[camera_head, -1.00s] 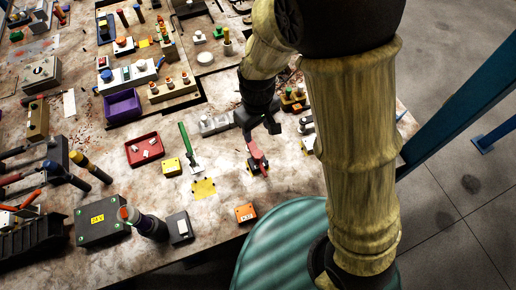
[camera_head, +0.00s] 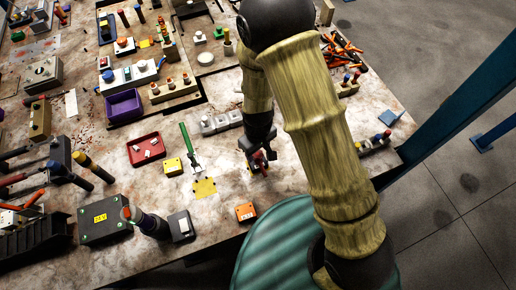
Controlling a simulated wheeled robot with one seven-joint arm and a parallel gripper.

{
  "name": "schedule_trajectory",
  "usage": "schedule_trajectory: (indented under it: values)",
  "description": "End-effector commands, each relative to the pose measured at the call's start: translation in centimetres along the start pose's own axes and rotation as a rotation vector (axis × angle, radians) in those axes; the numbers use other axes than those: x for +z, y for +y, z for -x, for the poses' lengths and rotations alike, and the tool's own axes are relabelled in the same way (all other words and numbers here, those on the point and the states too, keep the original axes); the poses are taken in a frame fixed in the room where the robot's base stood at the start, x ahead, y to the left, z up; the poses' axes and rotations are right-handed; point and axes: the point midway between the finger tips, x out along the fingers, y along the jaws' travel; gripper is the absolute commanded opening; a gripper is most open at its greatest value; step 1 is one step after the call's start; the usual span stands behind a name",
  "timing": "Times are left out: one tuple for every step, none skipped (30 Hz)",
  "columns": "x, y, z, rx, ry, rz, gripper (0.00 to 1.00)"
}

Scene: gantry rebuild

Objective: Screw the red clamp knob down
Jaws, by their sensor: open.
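The red clamp knob (camera_head: 263,155) is at the front middle of the worktable, on a small clamp whose base is mostly hidden. Only a bit of red shows past my dark fingers. My gripper (camera_head: 256,158) points down at the knob, with its fingers beside and over it. The jaws are open. I cannot tell whether the fingers touch the knob.
An orange box (camera_head: 245,212) sits near the table's front edge. A grey socket block (camera_head: 220,123) is behind. My arm covers part of the right side.

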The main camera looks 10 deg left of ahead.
Motion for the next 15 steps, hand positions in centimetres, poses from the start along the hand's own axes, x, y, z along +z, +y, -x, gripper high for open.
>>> schedule_trajectory:
  values:
    - [-0.02, 0.00, -0.11, 0.000, 0.001, 0.000, 0.51]
    - [-0.02, -0.01, -0.15, 0.000, 0.001, 0.000, 0.51]
    - [-0.03, -0.01, -0.18, 0.000, 0.001, 0.000, 0.51]
    - [-0.03, -0.01, -0.18, 0.000, 0.001, 0.000, 0.51]
    - [-0.03, -0.01, -0.18, 0.000, 0.001, 0.000, 0.51]
    - [-0.03, -0.01, -0.17, 0.000, 0.001, 0.000, 0.51]
    - [-0.03, -0.01, -0.17, 0.000, 0.001, 0.000, 0.51]
    - [-0.03, -0.01, -0.17, 0.000, 0.001, 0.000, 0.51]
    - [-0.03, -0.01, -0.17, 0.000, 0.001, 0.000, 0.49]
    - [-0.03, -0.01, -0.17, 0.000, 0.001, 0.000, 0.43]
    - [-0.03, -0.01, -0.16, 0.000, 0.001, 0.000, 0.38]
    - [-0.03, -0.01, -0.16, 0.000, 0.001, 0.000, 0.30]
    - [-0.03, -0.01, -0.16, 0.000, 0.001, 0.000, 0.24]
    - [-0.02, -0.01, -0.16, 0.000, 0.001, 0.000, 0.18]
    - [-0.02, -0.01, -0.15, 0.000, 0.001, 0.000, 0.14]
